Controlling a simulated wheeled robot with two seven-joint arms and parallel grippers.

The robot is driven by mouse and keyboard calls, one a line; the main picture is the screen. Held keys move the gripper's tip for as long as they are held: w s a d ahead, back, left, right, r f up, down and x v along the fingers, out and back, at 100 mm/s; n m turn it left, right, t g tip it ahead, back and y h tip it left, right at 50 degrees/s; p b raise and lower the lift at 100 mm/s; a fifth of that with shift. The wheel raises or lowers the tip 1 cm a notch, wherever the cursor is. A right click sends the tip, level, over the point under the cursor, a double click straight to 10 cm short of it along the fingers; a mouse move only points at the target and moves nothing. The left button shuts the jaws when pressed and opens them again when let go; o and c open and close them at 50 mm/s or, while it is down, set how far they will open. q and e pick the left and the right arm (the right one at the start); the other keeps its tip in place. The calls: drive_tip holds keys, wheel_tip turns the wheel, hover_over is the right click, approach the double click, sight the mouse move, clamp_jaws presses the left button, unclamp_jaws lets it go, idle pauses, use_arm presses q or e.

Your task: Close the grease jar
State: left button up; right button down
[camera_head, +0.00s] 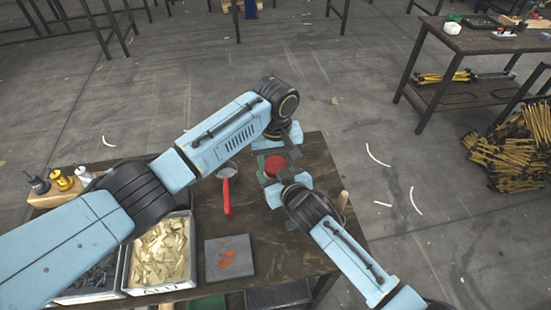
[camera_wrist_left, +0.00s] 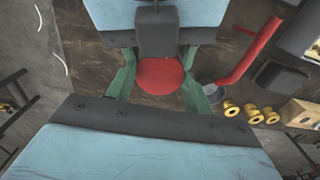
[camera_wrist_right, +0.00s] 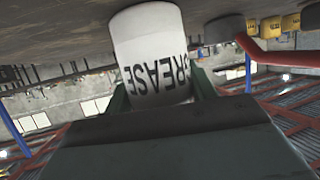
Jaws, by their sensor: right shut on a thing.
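The grease jar (camera_wrist_right: 155,55) is white with a black GREASE label, seen inverted in the right wrist view. My right gripper (camera_wrist_right: 160,95) is shut on it, one green finger on each side. The round red lid (camera_head: 275,165) is seen from above in the head view and in the left wrist view (camera_wrist_left: 160,76), over the jar's place. My left gripper (camera_wrist_left: 160,62) is open above, with its green fingers on either side of the lid. It is partly hidden in the head view (camera_head: 274,158). The jar's rim is hidden, so I cannot tell how the lid sits.
On the dark table (camera_head: 310,260) lie a red-handled tool (camera_head: 227,198) and a grey plate (camera_head: 229,258) with orange-red marks. Another table (camera_head: 485,45) is far right.

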use_arm(q)
drive_tip(key=c, duration=0.6)
drive_tip(key=m, duration=0.3)
drive_tip(key=o, duration=1.1)
drive_tip(key=shift+r, duration=0.1)
drive_tip(key=shift+r, duration=2.2)
